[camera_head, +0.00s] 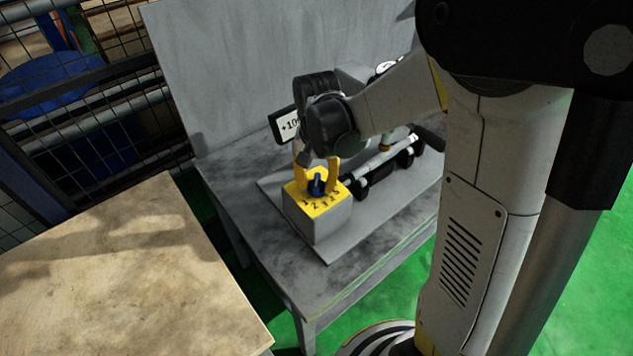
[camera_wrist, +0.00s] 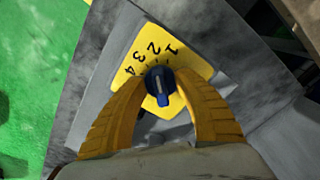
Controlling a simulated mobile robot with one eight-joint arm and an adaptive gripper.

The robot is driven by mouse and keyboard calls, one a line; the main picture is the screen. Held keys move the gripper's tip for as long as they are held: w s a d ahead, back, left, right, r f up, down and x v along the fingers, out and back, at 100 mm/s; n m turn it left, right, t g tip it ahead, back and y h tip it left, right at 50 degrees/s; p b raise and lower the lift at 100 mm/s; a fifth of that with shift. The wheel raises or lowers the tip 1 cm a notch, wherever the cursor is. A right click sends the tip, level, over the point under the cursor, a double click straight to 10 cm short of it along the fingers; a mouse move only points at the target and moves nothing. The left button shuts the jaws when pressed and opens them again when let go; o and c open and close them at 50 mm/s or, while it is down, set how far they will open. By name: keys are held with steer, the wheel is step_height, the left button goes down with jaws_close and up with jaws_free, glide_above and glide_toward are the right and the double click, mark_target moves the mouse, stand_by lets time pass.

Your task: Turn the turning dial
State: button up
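The turning dial (camera_head: 316,185) is a blue knob on the yellow numbered plate of a grey box (camera_head: 317,224). In the wrist view the dial (camera_wrist: 161,86) shows at the centre, with a white mark on it and the numbers 1 to 4 around its upper left side. My gripper (camera_head: 317,176) points down over the box. Its two yellow fingers are apart, one on each side of the dial, as the wrist view of my gripper (camera_wrist: 160,79) also shows. The fingertips are close to the knob; whether either touches it is not clear.
The box stands on a grey metal table (camera_head: 350,290) with a grey back panel (camera_head: 250,80). A wooden tabletop (camera_head: 130,270) is at left.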

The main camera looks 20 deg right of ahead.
step_height(320, 180, up, 12)
stand_by(0.6)
steer(key=n+t, duration=0.3)
steer(key=t, duration=0.1)
glide_toward(316, 181)
steer(key=s+r, duration=0.4)
steer(key=shift+s+d+f+n+t+b, duration=0.1)
steer(key=shift+s+f+n+t+b, duration=0.15)
steer(key=shift+s+n+t, duration=0.4)
steer(key=shift+s+d+f+n+t+b, duration=0.15)
steer(key=shift+s+f+t+b, duration=0.2)
steer(key=shift+s, duration=0.6)
steer(key=shift+s+a+f+n+t+b, duration=0.15)
steer(key=shift+s+n+t, duration=0.25)
steer(key=shift+s+t, duration=0.3)
steer(key=shift+s+d, duration=0.1)
